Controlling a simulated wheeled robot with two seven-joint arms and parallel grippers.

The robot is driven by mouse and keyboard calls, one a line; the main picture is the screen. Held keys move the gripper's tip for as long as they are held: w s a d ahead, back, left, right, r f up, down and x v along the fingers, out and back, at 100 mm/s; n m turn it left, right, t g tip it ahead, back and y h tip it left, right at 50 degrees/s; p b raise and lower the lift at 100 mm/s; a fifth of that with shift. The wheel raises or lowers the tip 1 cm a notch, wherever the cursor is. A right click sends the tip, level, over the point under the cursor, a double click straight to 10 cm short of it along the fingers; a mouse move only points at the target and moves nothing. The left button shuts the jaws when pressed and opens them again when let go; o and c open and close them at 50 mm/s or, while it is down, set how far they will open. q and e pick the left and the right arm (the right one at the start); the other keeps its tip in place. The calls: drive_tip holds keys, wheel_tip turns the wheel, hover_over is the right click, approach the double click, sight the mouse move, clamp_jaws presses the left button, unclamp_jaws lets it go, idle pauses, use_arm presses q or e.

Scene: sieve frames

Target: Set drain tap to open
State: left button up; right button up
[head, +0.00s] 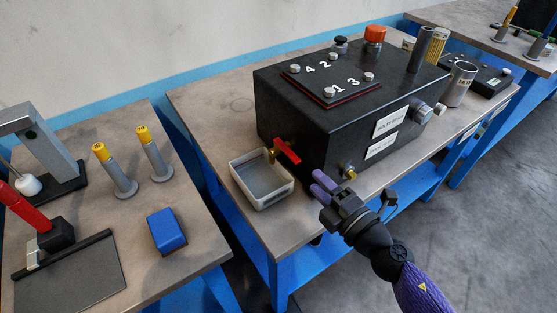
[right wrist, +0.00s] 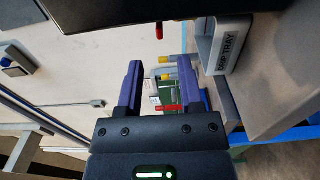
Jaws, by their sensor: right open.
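The drain tap has a red lever (head: 287,151) and a brass body. It sticks out low from the near left face of the black box (head: 290,115), over a pale drip tray (head: 276,200). A red end, likely the lever (right wrist: 159,30), shows past my fingertips in the right wrist view. My right gripper (head: 320,184) has purple fingers and is open and empty. It is in front of the box, to the right of the tray and apart from the tap. In the right wrist view the gap between its fingers (right wrist: 159,68) is clear. My left gripper is out of view.
A brass fitting (head: 348,172) sits low on the box near my right gripper. A metal cup (head: 459,84) stands at the box's right. On the left table are yellow-topped cylinders (head: 117,172) and a blue block (head: 167,231). A gap separates the two tables.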

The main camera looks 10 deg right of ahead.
sight(293, 156)
drive_tip(key=x, duration=0.8)
drive_tip(key=shift+w, duration=0.15)
drive_tip(key=shift+w+a, duration=0.1)
drive_tip(key=shift+w, duration=0.25)
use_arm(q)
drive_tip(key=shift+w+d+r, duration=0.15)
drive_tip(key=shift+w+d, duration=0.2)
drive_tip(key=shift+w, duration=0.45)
use_arm(e)
clamp_jaws()
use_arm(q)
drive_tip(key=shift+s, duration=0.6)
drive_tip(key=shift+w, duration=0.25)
use_arm(e)
drive_tip(key=shift+f, duration=0.1)
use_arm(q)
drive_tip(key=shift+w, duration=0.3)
